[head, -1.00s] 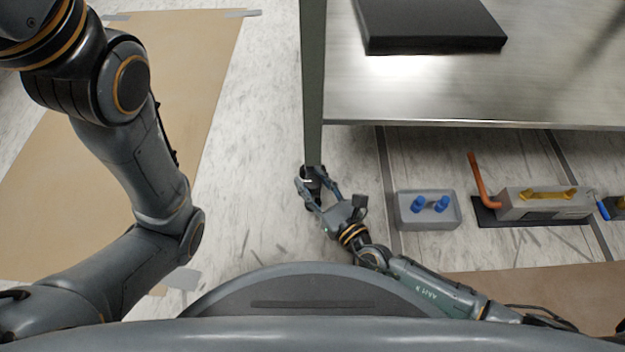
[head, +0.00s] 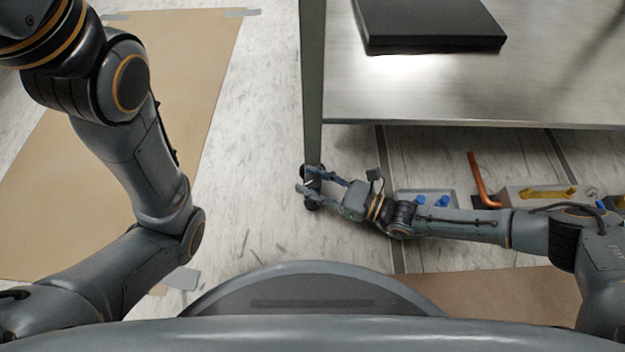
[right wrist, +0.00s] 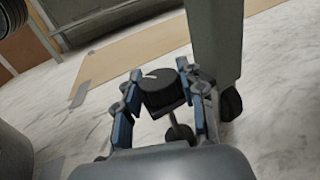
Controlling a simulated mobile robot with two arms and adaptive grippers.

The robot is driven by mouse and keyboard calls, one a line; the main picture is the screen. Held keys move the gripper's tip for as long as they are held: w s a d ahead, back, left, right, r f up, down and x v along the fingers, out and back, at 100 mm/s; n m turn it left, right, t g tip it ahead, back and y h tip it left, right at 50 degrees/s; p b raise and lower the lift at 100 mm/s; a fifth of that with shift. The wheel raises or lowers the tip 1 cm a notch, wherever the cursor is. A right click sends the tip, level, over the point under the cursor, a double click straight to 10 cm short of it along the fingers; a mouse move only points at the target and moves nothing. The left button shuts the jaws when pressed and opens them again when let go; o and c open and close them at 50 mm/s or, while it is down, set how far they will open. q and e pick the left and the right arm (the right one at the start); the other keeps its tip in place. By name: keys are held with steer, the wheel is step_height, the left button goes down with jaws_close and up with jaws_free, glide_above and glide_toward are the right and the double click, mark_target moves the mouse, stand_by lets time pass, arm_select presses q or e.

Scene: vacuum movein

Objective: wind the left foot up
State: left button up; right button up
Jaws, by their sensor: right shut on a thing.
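My right gripper (head: 306,180) comes in from the right, low by the floor. Its blue-padded fingers (right wrist: 163,90) are shut on the knob, one on each side. My left arm is at the left, but its gripper is outside the view.
A steel table (head: 430,95) carries a black slab (head: 430,25). A dark caster wheel (right wrist: 230,101) stands by the leg.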

steer(key=shift+w+n+g+y, duration=0.1)
steer(key=shift+n+g+y, duration=0.2)
steer(key=shift+n+g, duration=0.45)
steer(key=shift+g, duration=0.45)
steer(key=o, duration=1.2)
steer(key=v, duration=0.7)
steer(key=shift+d, duration=0.2)
